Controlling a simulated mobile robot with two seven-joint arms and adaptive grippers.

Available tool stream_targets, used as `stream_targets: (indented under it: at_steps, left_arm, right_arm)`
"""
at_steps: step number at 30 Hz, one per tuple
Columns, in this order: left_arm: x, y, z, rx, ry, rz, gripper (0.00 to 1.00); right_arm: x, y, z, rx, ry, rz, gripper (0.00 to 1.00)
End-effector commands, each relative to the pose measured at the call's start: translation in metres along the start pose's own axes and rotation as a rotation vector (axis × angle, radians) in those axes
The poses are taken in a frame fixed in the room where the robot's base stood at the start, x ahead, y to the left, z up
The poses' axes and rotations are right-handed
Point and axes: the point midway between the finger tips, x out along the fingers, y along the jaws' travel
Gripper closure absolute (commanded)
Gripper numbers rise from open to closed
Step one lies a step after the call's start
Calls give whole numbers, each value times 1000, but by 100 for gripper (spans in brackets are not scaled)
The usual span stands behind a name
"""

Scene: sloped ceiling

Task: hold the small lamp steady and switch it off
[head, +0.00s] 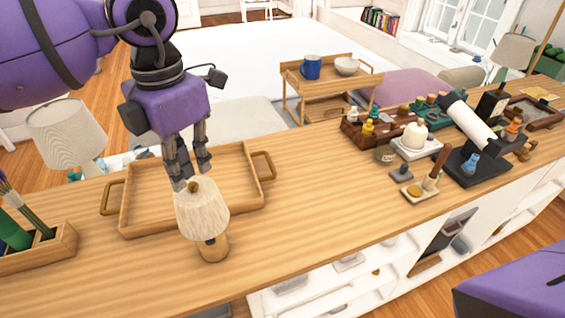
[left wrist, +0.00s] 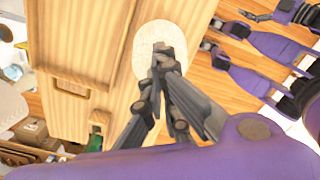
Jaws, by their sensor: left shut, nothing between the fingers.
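The small lamp (head: 205,222) stands upright on the wooden counter, with a pale ribbed shade, a wooden base and a round brown knob (head: 193,187) on top. My left gripper (head: 189,180) comes down from above, its fingers shut with nothing between them. The fingertips are at the top of the shade, close to the knob; I cannot tell whether they touch. In the left wrist view the closed fingertips (left wrist: 162,48) lie over the pale shade (left wrist: 152,32) and hide part of it.
A wooden tray (head: 143,224) with handles lies just behind the lamp. A larger lamp (head: 66,135) stands at the left, above a brush box (head: 40,255). A white cup-like item (head: 414,136) and several small items crowd the right. The counter between is clear.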

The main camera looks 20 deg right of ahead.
Motion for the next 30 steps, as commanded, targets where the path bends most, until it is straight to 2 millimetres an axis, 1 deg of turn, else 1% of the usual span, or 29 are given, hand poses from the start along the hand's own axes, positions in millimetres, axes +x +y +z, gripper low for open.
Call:
stream_targets:
  at_steps: [1, 8, 26, 30]
  left_arm:
    - [1, 0, 0, 0, 0, -1, 100]
    - [6, 0, 0, 0, 1, -1, 100]
    - [18, 0, 0, 1, 0, 0, 100]
    - [18, 0, 0, 1, 1, -1, 100]
  right_arm:
    - [1, 0, -2, -1, 5, -1, 27]
    - [2, 0, -1, -1, 2, -1, 27]
    - [3, 0, 8, -1, -12, -1, 27]
    - [3, 0, 8, -1, -11, -1, 44]
